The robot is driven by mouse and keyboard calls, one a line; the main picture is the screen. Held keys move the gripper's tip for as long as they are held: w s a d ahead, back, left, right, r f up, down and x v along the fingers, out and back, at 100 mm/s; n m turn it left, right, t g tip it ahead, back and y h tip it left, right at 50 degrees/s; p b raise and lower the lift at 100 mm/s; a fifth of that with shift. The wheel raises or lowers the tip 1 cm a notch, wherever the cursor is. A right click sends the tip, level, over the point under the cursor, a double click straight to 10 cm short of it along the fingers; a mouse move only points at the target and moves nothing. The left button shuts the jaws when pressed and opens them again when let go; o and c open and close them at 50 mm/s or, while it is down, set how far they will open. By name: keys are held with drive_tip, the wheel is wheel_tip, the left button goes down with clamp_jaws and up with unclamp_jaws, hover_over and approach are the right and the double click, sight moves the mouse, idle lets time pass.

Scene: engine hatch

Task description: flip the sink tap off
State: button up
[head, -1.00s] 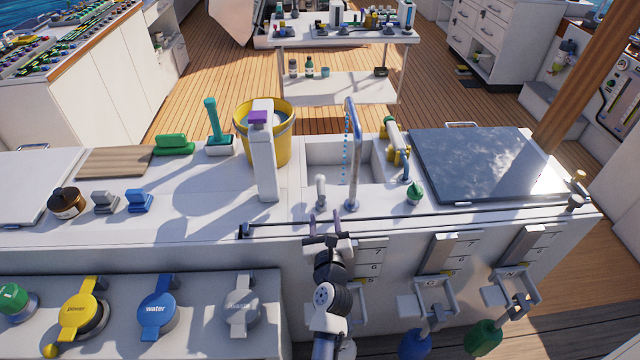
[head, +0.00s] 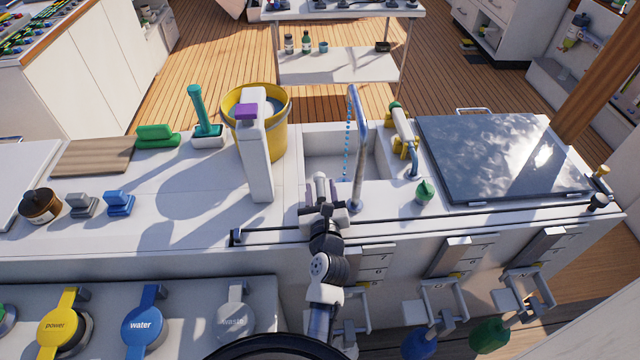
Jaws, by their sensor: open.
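The sink (head: 337,155) is set into the white counter, with a tall curved metal tap spout (head: 357,150) at its front edge. A dotted blue stream of water (head: 347,140) falls from the spout into the basin. The small pale tap lever (head: 320,183) stands left of the spout's foot. My gripper (head: 322,197) is open at the lever, its jaws seeming to lie on either side of it. My gripper hides the lever's lower part, and I cannot tell whether they touch.
A green-topped item (head: 424,192) and a dark hatch panel (head: 500,155) are to the right. A dark rail (head: 440,222) runs along the counter's front edge.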

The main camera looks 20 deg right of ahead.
idle(0.3)
clamp_jaws()
drive_tip(key=b, duration=0.1)
drive_tip(key=y+b, duration=0.1)
drive_tip(key=shift+w+f+n+b, duration=0.1)
drive_tip(key=shift+f+n+b, duration=0.2)
drive_tip(key=shift+n, duration=0.1)
drive_tip(key=shift+n+y+b, duration=0.4)
drive_tip(key=shift+y+b, duration=0.2)
drive_tip(key=shift+a+r+n+t+y+b, duration=0.1)
drive_tip(key=shift+r+n+t+y+b, duration=0.15)
drive_tip(key=shift+n+y, duration=0.7)
drive_tip(key=shift+a+r+n+t+y+b, duration=0.1)
drive_tip(key=shift+n+y+b, duration=0.35)
drive_tip(key=shift+y, duration=0.9)
